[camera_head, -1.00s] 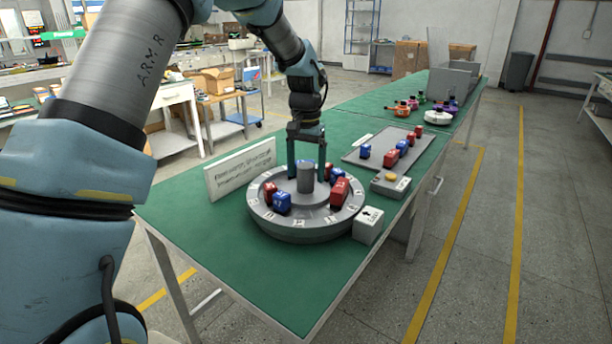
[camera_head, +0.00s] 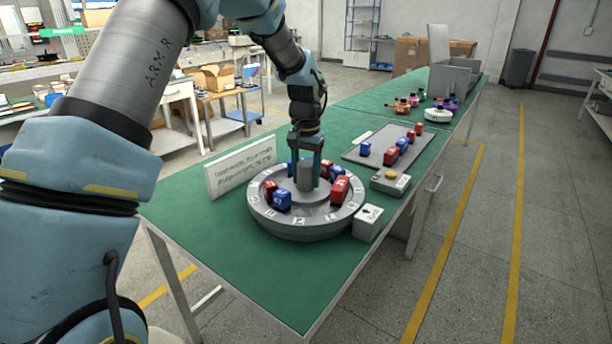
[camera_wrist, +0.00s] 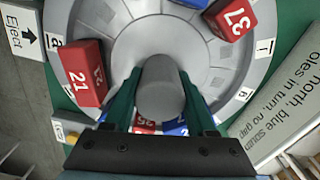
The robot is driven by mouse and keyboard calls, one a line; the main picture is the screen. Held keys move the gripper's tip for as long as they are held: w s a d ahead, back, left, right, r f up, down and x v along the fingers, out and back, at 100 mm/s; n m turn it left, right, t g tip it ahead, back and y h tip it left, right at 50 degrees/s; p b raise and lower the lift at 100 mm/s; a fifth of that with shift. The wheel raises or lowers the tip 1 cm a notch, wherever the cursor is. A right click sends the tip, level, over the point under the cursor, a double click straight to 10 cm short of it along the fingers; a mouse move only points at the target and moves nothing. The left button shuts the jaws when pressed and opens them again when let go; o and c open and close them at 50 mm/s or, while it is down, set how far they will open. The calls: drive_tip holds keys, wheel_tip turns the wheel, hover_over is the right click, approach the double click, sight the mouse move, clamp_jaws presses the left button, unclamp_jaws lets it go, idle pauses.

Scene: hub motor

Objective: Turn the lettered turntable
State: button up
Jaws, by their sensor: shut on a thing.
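The grey round turntable (camera_head: 300,229) lies on the green table, with lettered tags around its rim. My gripper (camera_head: 305,172) points down from above, shut on this post. In the wrist view the post (camera_wrist: 160,90) sits between my two green fingers. Blocks below the fingers are partly hidden.
A white sign (camera_head: 240,172) stands behind the turntable at left. A white Eject block (camera_head: 368,222) stands close by its right rim. Further right are a yellow-button box (camera_head: 390,181) and a grey plate (camera_head: 375,160) with several blocks. The near table surface is clear.

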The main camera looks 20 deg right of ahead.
clamp_jaws()
drive_tip(key=shift+n, duration=0.4)
idle(0.4)
drive_tip(key=shift+r+n, duration=0.1)
drive_tip(key=shift+n, duration=2.7)
drive_tip(key=shift+w+n+p, duration=0.1)
drive_tip(key=shift+n+p, duration=0.6)
drive_tip(key=shift+n, duration=2.1)
drive_tip(key=o, duration=0.8)
unclamp_jaws()
drive_tip(key=shift+a, duration=0.1)
drive_tip(key=shift+o, duration=0.2)
